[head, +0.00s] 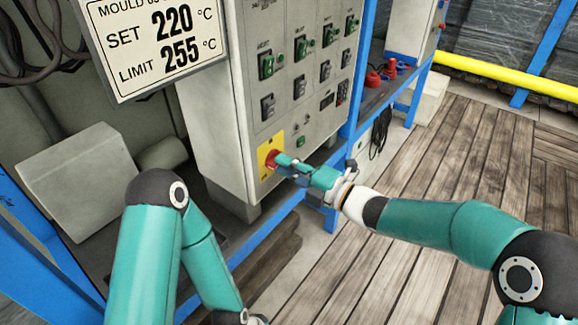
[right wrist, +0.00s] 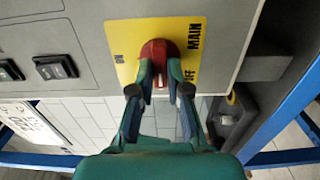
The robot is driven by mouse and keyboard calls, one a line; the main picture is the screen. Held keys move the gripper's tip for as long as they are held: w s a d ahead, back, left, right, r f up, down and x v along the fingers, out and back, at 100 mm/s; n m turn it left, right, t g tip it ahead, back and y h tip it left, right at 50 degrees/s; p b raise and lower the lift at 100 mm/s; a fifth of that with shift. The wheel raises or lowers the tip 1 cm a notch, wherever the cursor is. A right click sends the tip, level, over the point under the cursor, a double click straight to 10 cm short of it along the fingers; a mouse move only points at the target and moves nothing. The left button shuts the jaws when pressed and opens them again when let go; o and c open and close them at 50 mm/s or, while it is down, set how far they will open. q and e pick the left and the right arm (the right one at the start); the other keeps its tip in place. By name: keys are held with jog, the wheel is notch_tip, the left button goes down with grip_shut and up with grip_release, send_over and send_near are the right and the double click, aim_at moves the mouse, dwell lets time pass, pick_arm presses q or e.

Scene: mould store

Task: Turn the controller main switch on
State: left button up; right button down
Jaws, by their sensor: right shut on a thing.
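The main switch is a red knob (head: 270,159) on a yellow plate (head: 264,147) low on the front of the grey controller cabinet (head: 212,135). In the right wrist view the knob (right wrist: 157,47) sits between my fingers, and the plate (right wrist: 133,32) reads ON at left, MAIN at right and a partly hidden OFF at lower right. A small white mark shows on the knob's lower end. My right gripper (head: 279,161) is shut on the knob, with one finger on each side, also in the right wrist view (right wrist: 160,73).
A sign (head: 156,38) reading SET 220 and LIMIT 255 hangs at upper left. Green and black switches (head: 270,64) line the panel above the knob. Blue frame posts (head: 354,70) stand beside the cabinet. The plank floor (head: 450,150) at right is open.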

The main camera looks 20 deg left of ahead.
jog(key=shift+a+m, duration=0.2)
jog(key=shift+m, duration=0.1)
jog(key=m+p, duration=0.2)
jog(key=m, duration=0.6)
jog(key=m+p, duration=0.3)
jog(key=m, duration=0.5)
jog(key=shift+s+a+f+p, duration=0.1)
jog(key=shift+s+f+p, duration=0.1)
jog(key=shift+p, duration=0.1)
jog(key=shift+f+m, duration=0.1)
jog(key=shift+m, duration=0.5)
jog(key=c, duration=1.2)
grip_release()
jog(key=shift+a, duration=0.1)
jog(key=shift+o, duration=0.3)
jog(key=shift+w, duration=0.15)
jog(key=shift+d, duration=0.2)
